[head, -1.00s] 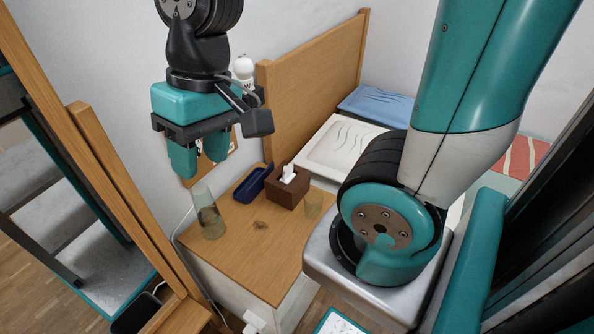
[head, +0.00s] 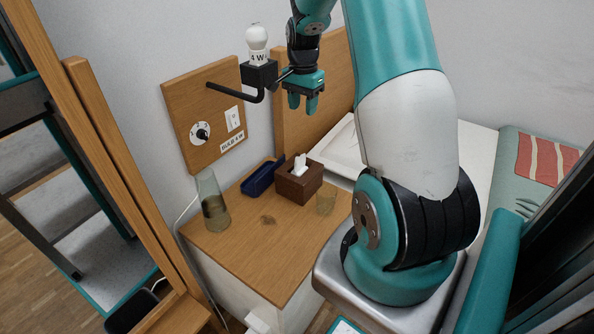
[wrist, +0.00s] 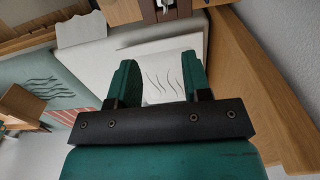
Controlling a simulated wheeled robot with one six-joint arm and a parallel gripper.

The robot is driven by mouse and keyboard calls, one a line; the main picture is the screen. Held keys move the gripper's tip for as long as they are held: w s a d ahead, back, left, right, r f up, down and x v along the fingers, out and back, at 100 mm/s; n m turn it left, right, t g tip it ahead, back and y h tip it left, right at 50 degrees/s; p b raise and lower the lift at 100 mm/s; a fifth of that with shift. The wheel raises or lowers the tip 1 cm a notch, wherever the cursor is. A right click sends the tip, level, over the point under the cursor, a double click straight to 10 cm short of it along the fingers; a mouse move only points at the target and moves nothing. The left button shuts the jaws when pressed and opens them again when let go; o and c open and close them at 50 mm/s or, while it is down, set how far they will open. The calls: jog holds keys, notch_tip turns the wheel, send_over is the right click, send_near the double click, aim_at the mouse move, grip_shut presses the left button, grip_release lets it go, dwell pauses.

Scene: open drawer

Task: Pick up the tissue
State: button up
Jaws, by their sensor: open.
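The white tissue (head: 300,161) sticks up from the top of a dark brown box (head: 297,187) on the wooden bedside table (head: 250,245). My gripper (head: 303,104) is open and empty, with its fingers pointing down. In the head view it appears above the box, in front of the wooden headboard, clearly apart from the tissue. In the wrist view my open fingers (wrist: 160,62) have the white pillow area of the bed behind them. A dark brown shape with a white patch is cut off at the top edge there; I cannot tell for sure that it is the box.
A tall glass vase (head: 212,206) is at the table's left. A wall board (head: 205,115) with a bulb (head: 257,42) on a black arm is near my gripper. The table's front is clear.

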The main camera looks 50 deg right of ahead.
aim_at(300, 155)
jog(key=f, duration=1.7)
jog(key=shift+w+a+f+b, duration=0.15)
jog(key=shift+w+a+b, duration=0.1)
jog(key=shift+b, duration=0.1)
jog(key=shift+c, duration=0.4)
grip_shut()
